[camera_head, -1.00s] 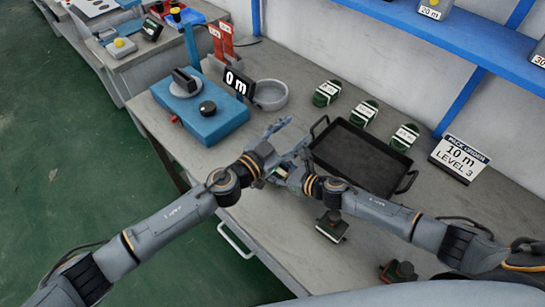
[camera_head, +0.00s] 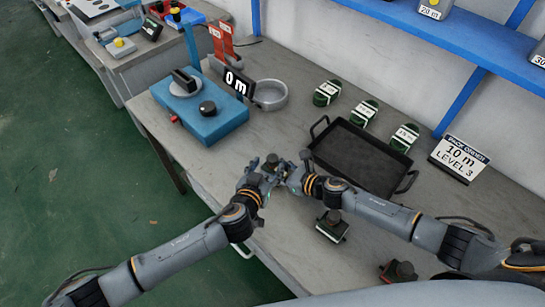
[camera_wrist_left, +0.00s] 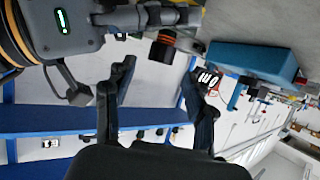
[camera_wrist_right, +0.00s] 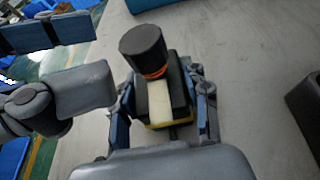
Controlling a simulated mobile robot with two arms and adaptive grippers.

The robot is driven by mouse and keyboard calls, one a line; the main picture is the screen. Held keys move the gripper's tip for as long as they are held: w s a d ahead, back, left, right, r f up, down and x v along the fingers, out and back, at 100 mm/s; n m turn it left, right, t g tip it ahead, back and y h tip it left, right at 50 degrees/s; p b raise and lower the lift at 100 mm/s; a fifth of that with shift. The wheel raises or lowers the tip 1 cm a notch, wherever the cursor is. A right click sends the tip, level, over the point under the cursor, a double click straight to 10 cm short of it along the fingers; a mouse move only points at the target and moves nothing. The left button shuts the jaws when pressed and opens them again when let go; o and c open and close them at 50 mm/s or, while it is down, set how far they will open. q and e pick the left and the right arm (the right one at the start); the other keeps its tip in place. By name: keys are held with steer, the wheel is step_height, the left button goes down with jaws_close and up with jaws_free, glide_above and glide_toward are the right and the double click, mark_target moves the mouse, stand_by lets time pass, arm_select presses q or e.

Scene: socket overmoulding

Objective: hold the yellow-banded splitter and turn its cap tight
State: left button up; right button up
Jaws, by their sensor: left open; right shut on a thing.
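The splitter (camera_wrist_right: 158,95) has a black cap (camera_wrist_right: 143,46), an orange ring under it, a pale label and a yellow band low on its body. My right gripper (camera_wrist_right: 163,108) is shut on its body, with a finger on each side. The cap also shows in the left wrist view (camera_wrist_left: 162,53) and stands above the fingers in the head view (camera_head: 272,159). My left gripper (camera_wrist_left: 157,100) is open and empty. In the head view my left gripper (camera_head: 262,172) is close beside the splitter. Its fingers are apart from the cap in the left wrist view.
A black tray (camera_head: 318,160) lies right of the grippers. Two other capped units, one green-banded (camera_head: 332,227) and one red-banded (camera_head: 398,271), stand near the front edge.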

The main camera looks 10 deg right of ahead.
mark_target(272, 159)
arm_select(q)
steer(key=shift+x, duration=2.75)
steer(key=shift+r, duration=0.1)
jaws_close()
